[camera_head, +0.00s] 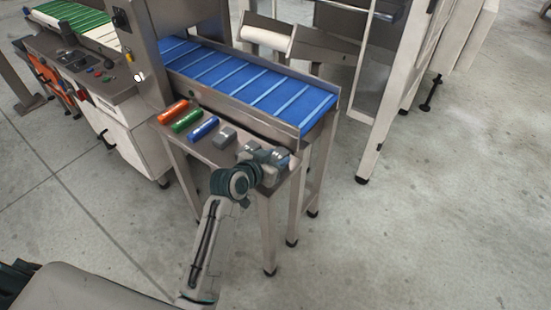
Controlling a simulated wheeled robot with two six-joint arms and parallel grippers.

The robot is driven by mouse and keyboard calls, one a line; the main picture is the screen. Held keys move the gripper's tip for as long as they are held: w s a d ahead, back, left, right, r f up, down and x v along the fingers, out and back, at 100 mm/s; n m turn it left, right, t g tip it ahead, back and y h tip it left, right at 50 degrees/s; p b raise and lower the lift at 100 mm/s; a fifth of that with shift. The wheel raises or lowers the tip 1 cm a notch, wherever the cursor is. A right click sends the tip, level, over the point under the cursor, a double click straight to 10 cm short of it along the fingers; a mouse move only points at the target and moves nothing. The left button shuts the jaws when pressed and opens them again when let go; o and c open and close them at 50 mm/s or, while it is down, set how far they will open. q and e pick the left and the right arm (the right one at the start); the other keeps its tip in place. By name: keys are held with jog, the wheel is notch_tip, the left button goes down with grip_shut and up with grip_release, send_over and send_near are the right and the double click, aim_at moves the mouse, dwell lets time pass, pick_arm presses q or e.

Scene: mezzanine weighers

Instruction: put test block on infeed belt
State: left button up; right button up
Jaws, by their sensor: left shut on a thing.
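My left gripper (268,155) is over the front right end of the small steel shelf beside the infeed belt (255,85). It is shut on a small pale block, which I take to be the test block (294,161); the fingers hide most of it, and I cannot tell whether it touches the shelf. The infeed belt is blue with lighter cross strips, and its visible top is bare. It lies just behind the gripper, past a steel side rail. My right gripper is not in view.
The shelf (200,149) also holds an orange cylinder (173,111), a green cylinder (187,121), a blue cylinder (203,128) and a grey block (224,137) left of my gripper. A control cabinet stands left, a steel frame behind right. The floor at right is clear.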

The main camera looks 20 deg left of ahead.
pick_arm(q)
jog(key=shift+f, duration=0.2)
jog(key=o, duration=1)
